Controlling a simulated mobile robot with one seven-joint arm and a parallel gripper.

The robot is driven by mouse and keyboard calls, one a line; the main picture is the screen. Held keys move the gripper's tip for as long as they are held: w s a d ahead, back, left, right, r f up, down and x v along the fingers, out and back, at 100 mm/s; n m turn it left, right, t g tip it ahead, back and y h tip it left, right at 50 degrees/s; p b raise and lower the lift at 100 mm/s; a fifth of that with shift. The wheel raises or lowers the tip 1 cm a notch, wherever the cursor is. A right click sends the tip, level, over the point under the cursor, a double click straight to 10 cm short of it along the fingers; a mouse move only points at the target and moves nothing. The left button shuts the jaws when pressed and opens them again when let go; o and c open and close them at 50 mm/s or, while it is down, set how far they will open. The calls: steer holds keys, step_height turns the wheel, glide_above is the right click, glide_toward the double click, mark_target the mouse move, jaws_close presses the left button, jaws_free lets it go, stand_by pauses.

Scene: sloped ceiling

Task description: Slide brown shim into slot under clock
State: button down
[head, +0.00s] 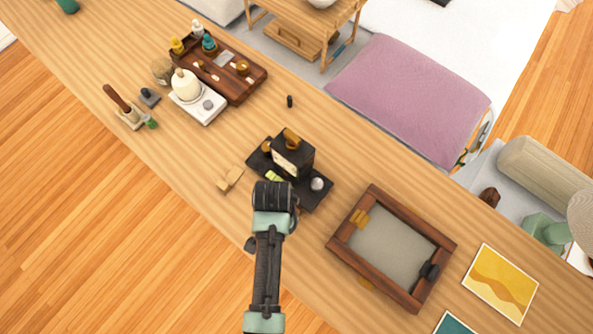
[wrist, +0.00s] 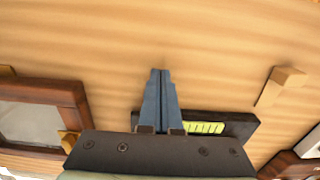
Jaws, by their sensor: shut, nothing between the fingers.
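The black clock (head: 293,156) with a cream face stands on a dark base (head: 319,197) in the head view. I cannot make out the slot under it. A tan-brown wooden piece (head: 230,179), apparently the shim, lies on the table left of the base; it also shows at right in the wrist view (wrist: 279,87). My gripper (head: 273,192) is over the near edge of the base, its fingertips hidden in the head view. In the wrist view my gripper (wrist: 160,73) has its blue-grey fingers together and empty, with part of the dark base and a green strip (wrist: 204,127) behind them.
A wooden frame (head: 339,238) with a grey panel lies right of the base. A brown tray (head: 252,85) and a white stand (head: 207,116) are at upper left. The tabletop between the stand and the wooden piece is clear.

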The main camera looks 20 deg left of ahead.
steer(key=shift+f+b, duration=0.5)
steer(key=shift+f, duration=0.3)
steer(key=shift+s+d+f+b, duration=0.1)
steer(key=shift+s+f+b, duration=0.3)
steer(key=shift+f, duration=0.15)
steer(key=shift+w+d, duration=0.1)
steer(key=shift+r, duration=0.1)
steer(key=r+p, duration=0.2)
steer(key=p, duration=0.1)
steer(key=shift+a, duration=0.25)
steer(key=r+p, duration=0.1)
steer(key=p, duration=0.1)
steer(key=s+r+p, duration=0.1)
steer(key=r, duration=0.1)
steer(key=r+p, duration=0.2)
steer(key=shift+s+a+p, duration=0.3)
steer(key=shift+s+a, duration=0.1)
steer(key=shift+s, duration=0.1)
